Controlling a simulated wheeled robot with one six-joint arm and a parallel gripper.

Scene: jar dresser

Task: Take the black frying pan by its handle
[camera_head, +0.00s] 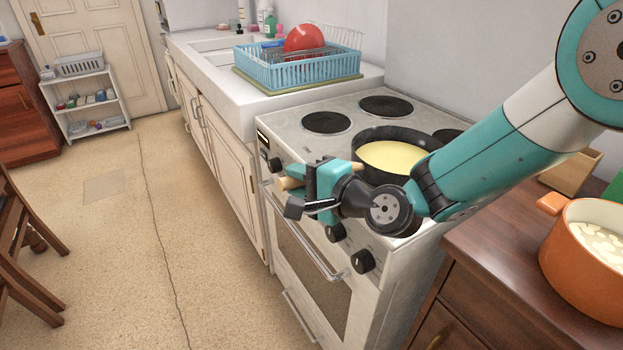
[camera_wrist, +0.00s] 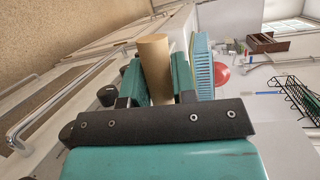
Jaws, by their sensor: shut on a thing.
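The black frying pan (camera_head: 397,132) sits level on the front part of the stove top, with a pale yellow filling in it. Part of its near side is behind my arm. Its light wooden handle (camera_head: 289,183) sticks out past the stove's front edge. My gripper (camera_head: 304,184) is shut on the handle, with the wood showing on both sides of it. In the wrist view the handle (camera_wrist: 154,58) lies between the two teal fingers of my gripper (camera_wrist: 157,76).
The white stove (camera_head: 345,105) has other black burners (camera_head: 386,106) behind and left of the pan. A blue dish rack (camera_head: 290,68) stands on the counter to the left. An orange pot (camera_head: 580,265) stands on the wooden dresser (camera_head: 480,260) at right.

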